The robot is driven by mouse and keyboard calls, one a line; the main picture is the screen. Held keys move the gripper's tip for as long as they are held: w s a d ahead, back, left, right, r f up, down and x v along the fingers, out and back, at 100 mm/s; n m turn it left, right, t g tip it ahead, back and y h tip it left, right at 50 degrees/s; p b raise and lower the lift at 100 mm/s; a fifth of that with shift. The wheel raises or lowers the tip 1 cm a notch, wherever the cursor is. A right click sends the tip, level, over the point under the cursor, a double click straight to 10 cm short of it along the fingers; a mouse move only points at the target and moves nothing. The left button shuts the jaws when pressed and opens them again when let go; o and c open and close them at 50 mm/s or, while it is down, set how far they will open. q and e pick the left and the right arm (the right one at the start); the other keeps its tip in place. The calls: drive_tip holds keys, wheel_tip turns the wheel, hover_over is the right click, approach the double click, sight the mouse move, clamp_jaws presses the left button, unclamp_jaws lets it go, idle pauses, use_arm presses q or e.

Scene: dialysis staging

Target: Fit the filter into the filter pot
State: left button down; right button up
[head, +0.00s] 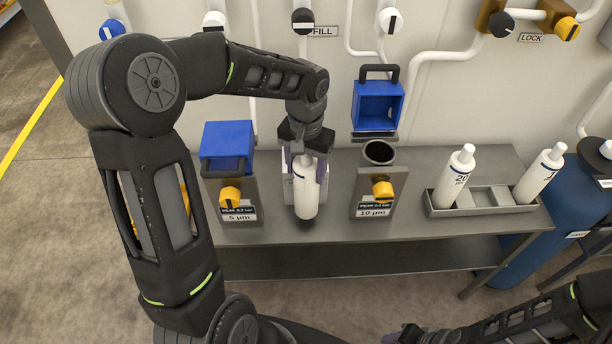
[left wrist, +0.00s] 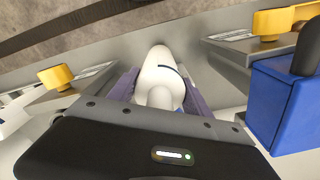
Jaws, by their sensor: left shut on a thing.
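My left gripper (head: 306,163) is shut on a white filter (head: 306,196), which hangs below the fingers between the two pot stations. In the left wrist view the filter (left wrist: 158,72) sits between the purple fingers, its rounded end pointing away. The 10 µm filter pot (head: 379,153) is to the right of the held filter, with its dark round mouth uncovered and its blue lid (head: 377,104) raised behind it. The 5 µm pot (head: 238,197) is to the left under a lowered blue lid (head: 228,144). My right gripper (head: 408,335) is only partly visible at the bottom edge.
A grey rack (head: 482,202) on the right of the bench (head: 330,232) holds two white filters (head: 455,178) (head: 541,174) with empty slots between them. Yellow knobs (head: 383,189) (head: 229,196) stick out from the pot fronts. Pipes and valves line the wall. A blue cylinder (head: 580,190) stands at the far right.

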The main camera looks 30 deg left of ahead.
use_arm(q)
drive_tip(key=shift+f, duration=1.65)
drive_tip(key=shift+f, duration=0.15)
drive_tip(key=shift+c, duration=2.3)
unclamp_jaws()
wheel_tip(320, 180, up, 12)
drive_tip(key=shift+r, duration=0.2)
drive_tip(key=shift+o, duration=0.2)
